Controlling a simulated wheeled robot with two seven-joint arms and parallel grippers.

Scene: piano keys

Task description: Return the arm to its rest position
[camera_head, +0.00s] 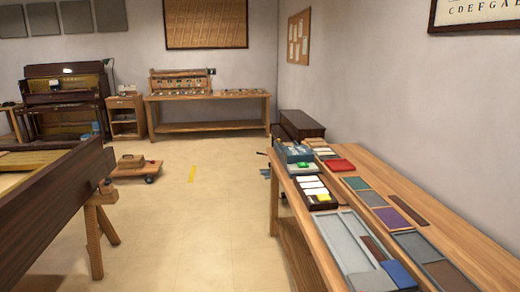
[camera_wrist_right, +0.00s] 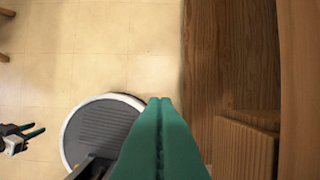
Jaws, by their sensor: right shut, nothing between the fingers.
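My right gripper (camera_wrist_right: 160,102) points forward in the right wrist view, its two green fingers pressed together with nothing between them. It hangs over open floor, to the left of a wooden bench side. I cannot make out either gripper in the head view.
A wooden workbench (camera_head: 445,222) with trays, coloured felt strips and a dark box of white blocks (camera_head: 314,190) runs along the right. A dark panel on a wooden trestle (camera_head: 93,245) stands at left. Tiled floor (camera_head: 190,245) lies clear between them.

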